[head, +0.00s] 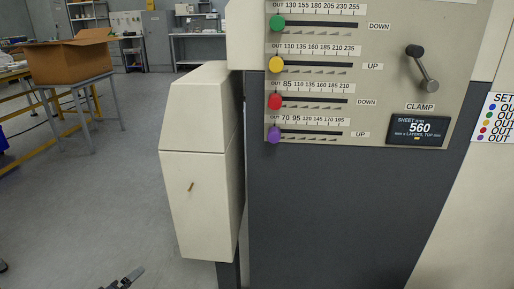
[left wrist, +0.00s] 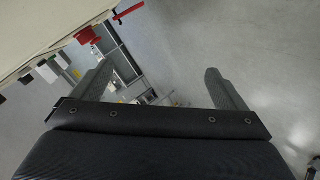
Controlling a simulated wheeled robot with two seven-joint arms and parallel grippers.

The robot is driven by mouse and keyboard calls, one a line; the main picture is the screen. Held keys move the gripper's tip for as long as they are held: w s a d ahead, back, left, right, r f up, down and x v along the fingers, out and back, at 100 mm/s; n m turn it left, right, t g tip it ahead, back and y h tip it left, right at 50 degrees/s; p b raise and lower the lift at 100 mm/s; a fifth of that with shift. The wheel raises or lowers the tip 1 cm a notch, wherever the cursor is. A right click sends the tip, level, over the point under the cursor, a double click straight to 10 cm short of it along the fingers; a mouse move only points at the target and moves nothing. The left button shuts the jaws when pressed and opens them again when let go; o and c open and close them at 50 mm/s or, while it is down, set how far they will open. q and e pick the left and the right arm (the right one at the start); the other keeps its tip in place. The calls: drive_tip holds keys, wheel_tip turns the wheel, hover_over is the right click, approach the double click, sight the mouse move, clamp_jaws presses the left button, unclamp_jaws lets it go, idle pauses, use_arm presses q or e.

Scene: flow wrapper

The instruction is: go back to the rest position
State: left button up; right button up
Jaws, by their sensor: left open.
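My left gripper (head: 124,281) shows only at its tip, at the bottom edge of the head view, left of the machine. In the left wrist view my left gripper (left wrist: 160,85) is open, its two grey fingers wide apart with nothing between them. The flow wrapper's cream and grey panel (head: 370,120) fills the right of the head view. It carries green (head: 277,23), yellow (head: 276,64), red (head: 275,102) and purple (head: 274,135) slider knobs, all at the left ends of their slots. A clamp lever (head: 422,68) slants down to the right. My right gripper is out of view.
A cream housing (head: 200,170) juts out from the machine's left side, close to my left gripper. A cardboard box (head: 70,60) stands on a grey table at the back left. A colour-dot settings sign (head: 497,118) is at the right edge. The floor (head: 110,200) at left is clear.

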use_arm(q)
drive_tip(key=s+d+r+m+g+y, duration=0.1)
drive_tip(key=s+r+m+g, duration=0.15)
drive_tip(key=r, duration=0.25)
drive_tip(key=s+d+r+m+g+y, duration=0.1)
drive_tip(key=s+d+r, duration=0.15)
drive_tip(key=r, duration=0.25)
drive_tip(key=s+d+r+m+g+h+p, duration=0.1)
drive_tip(key=s+d+r+m+g+h, duration=0.15)
drive_tip(key=s+d, duration=0.45)
drive_tip(key=s+d+r+m+g+h+p, duration=0.1)
drive_tip(key=s+d+r+m+h, duration=0.25)
drive_tip(key=s, duration=0.55)
wheel_tip(320, 180, up, 36)
drive_tip(key=d+y+p, duration=0.1)
drive_tip(key=p, duration=3.4)
drive_tip(key=shift+w+r+n+y+p, duration=0.15)
drive_tip(key=shift+n+y+p, duration=0.2)
drive_tip(key=shift+y, duration=0.05)
